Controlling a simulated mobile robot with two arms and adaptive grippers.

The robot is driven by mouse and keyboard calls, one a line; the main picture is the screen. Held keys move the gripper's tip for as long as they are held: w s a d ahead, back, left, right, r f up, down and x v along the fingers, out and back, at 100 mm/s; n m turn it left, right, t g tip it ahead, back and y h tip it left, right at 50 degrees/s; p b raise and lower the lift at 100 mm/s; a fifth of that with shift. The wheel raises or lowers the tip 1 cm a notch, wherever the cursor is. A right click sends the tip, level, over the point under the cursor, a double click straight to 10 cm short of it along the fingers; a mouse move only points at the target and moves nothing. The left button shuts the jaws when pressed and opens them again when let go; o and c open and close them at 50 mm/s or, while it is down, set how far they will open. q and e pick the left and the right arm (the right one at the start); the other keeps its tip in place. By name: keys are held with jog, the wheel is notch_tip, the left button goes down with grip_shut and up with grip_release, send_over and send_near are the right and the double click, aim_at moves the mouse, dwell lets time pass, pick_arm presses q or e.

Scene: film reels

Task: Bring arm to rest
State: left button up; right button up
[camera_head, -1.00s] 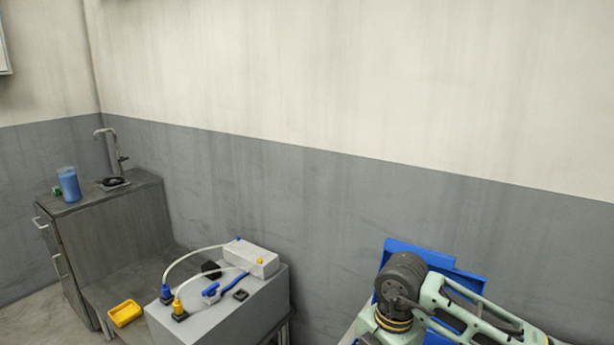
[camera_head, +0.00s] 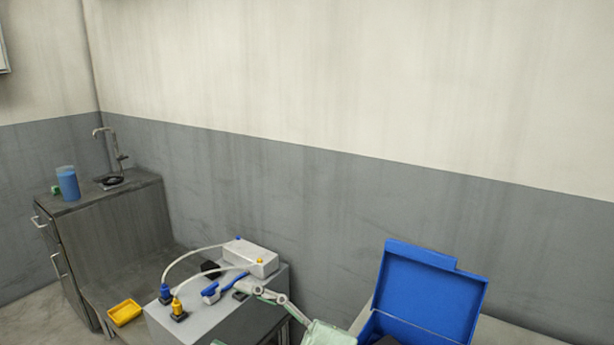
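A pale green arm part of mine (camera_head: 325,335) enters at the bottom centre, and I take it for my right arm. Its silver-grey gripper linkage (camera_head: 270,296) reaches left over the right edge of the grey box (camera_head: 170,325). I cannot tell its finger opening, and no held thing is clear. My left gripper is not in view. An open blue case (camera_head: 430,290) stands at the right with its lid raised. Something dark shows at its bottom edge, mostly cut off.
The grey box carries a white unit (camera_head: 250,257), cables with blue (camera_head: 165,292) and yellow (camera_head: 178,307) plugs, and a blue-handled tool (camera_head: 225,288). A yellow tray (camera_head: 124,313) lies left. A sink cabinet with a blue cup (camera_head: 68,183) stands behind. A dark patch covers the box's lower right.

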jog(key=w+d+f+m+t+h, duration=0.1)
jog(key=w+d+m+t+h, duration=0.3)
jog(key=d+m+t+h, duration=0.3)
jog(key=w+d+f+m+t+h, duration=0.1)
jog(key=w+d+m+t+h, duration=0.4)
jog(key=d+m+t, duration=0.4)
jog(key=s+d+f+m+g+h, duration=0.35)
jog(key=d+f+h, duration=0.2)
jog(key=f, duration=0.45)
jog(key=s+d+f+m+g+h, duration=0.2)
jog(key=d+f+m+g+h, duration=0.2)
jog(key=d+f, duration=0.4)
jog(key=s+f+g, duration=0.5)
jog(key=s+f, duration=0.3)
jog(key=s, duration=0.3)
jog(key=s+f+g, duration=0.5)
jog(key=s+f, duration=0.2)
jog(key=s, duration=0.3)
notch_tip(320, 180, down, 26)
jog(key=s+n+g, duration=0.1)
jog(key=s, duration=0.1)
jog(key=s+d+f, duration=0.1)
jog(key=s+f, duration=0.7)
jog(key=s+d+f+g, duration=0.1)
jog(key=s+d+f, duration=0.1)
jog(key=s+f, duration=0.6)
jog(key=shift+s+d+f, duration=0.3)
jog(key=shift+s, duration=0.1)
